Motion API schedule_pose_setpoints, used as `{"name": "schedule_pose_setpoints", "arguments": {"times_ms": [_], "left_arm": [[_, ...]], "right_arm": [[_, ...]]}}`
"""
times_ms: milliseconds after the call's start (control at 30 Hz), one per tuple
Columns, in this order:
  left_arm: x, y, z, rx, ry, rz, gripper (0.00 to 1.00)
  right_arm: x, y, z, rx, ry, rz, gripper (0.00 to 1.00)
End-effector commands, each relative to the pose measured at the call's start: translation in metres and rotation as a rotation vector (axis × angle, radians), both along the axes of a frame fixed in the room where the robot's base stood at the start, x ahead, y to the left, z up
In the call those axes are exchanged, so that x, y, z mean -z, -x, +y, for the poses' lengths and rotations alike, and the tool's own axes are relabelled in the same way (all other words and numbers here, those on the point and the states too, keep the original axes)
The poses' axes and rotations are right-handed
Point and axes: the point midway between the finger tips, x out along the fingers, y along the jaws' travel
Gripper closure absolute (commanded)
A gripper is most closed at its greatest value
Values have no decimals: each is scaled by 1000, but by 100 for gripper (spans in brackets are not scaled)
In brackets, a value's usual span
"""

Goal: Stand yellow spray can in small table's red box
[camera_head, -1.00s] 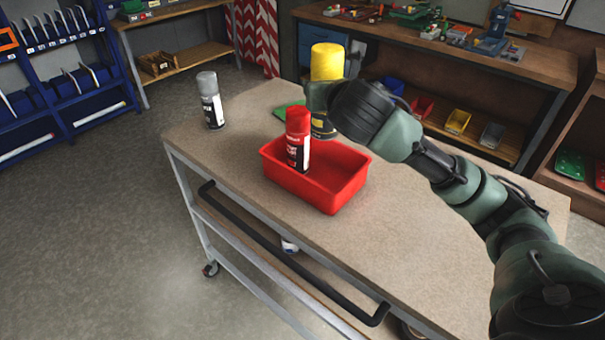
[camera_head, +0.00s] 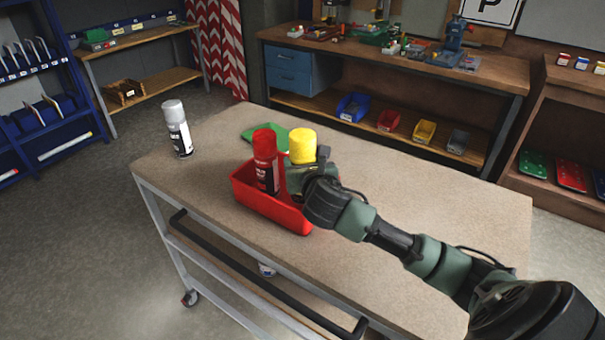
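The yellow spray can (camera_head: 302,146) is upright, with its yellow top showing above my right gripper (camera_head: 297,180). The gripper is closed around its body, and its lower part is hidden by the gripper and arm. The can is over or inside the right part of the red box (camera_head: 264,211); I cannot tell if its base touches the floor of the box. A red spray can (camera_head: 265,161) stands upright in the left part of the box, just left of the yellow one. The box rests on the small table (camera_head: 400,200). My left gripper is not in view.
A grey spray can (camera_head: 177,128) stands at the table's far left corner. A flat green item (camera_head: 262,137) lies behind the box. The table's right part is bare beneath my arm. A workbench (camera_head: 400,62) with coloured bins below stands behind.

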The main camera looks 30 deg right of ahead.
Motion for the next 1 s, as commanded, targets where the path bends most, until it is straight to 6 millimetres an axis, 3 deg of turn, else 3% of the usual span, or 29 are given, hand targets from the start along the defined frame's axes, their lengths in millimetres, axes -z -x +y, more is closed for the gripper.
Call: {"name": "schedule_pose_setpoints", "arguments": {"times_ms": [233, 633, 667, 733, 1000], "left_arm": [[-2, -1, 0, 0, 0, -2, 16], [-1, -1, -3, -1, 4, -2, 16], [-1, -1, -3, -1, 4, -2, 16], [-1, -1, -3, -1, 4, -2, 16], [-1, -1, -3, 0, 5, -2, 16]], "right_arm": [[34, 0, 0, -1, -2, 0, 100], [39, 0, 0, -1, 0, -1, 100], [41, 0, 0, 0, -1, 3, 38], [41, 0, 0, -1, -1, 3, 19], [40, 0, 0, 0, -1, 3, 19]]}}
